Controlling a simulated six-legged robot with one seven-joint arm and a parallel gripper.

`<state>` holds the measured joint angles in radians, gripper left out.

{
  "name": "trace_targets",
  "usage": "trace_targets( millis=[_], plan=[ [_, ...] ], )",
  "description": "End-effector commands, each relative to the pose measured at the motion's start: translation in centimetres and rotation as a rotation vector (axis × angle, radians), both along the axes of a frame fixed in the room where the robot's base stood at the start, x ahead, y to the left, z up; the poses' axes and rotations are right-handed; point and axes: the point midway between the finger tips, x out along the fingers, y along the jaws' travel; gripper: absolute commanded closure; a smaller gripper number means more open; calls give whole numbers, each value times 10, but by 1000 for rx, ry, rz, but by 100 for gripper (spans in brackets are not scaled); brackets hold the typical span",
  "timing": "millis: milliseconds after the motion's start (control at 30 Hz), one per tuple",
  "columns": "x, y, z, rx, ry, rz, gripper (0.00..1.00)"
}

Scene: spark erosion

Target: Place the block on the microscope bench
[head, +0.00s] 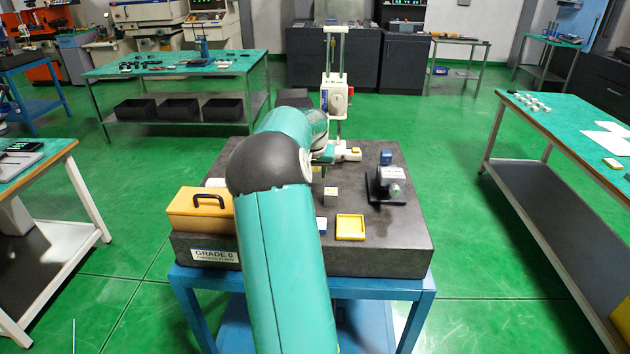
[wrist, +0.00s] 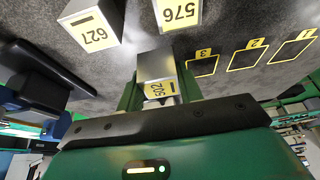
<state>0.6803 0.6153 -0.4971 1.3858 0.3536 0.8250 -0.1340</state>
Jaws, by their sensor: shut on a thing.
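In the wrist view my gripper (wrist: 158,86) is shut on a grey metal block (wrist: 155,64) with a yellow label reading 502. The block is between the green fingers, close over the dark granite plate; I cannot tell whether it touches the plate. Two similar blocks are near it, one labelled 627 (wrist: 93,22) and one labelled 576 (wrist: 178,14). In the head view my arm covers much of the plate, and the gripper is largely hidden. I cannot tell which bench is the microscope bench; no microscope is clearly visible.
The granite plate (head: 405,237) rests on a blue stand. It carries a wooden box (head: 200,212), a yellow tray (head: 350,228), a dark fixture (head: 388,187) and a tall gauge (head: 336,95). Green-topped benches stand right (head: 560,117) and back left (head: 170,68). Green floor lies between.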

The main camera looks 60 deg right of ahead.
Motion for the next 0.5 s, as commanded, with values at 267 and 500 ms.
trace_targets(
  millis=[267,500],
  plan=[
    [3,-5,-33,1,1,-1,95],
    [3,-5,-36,-1,-1,-1,95]
  ],
)
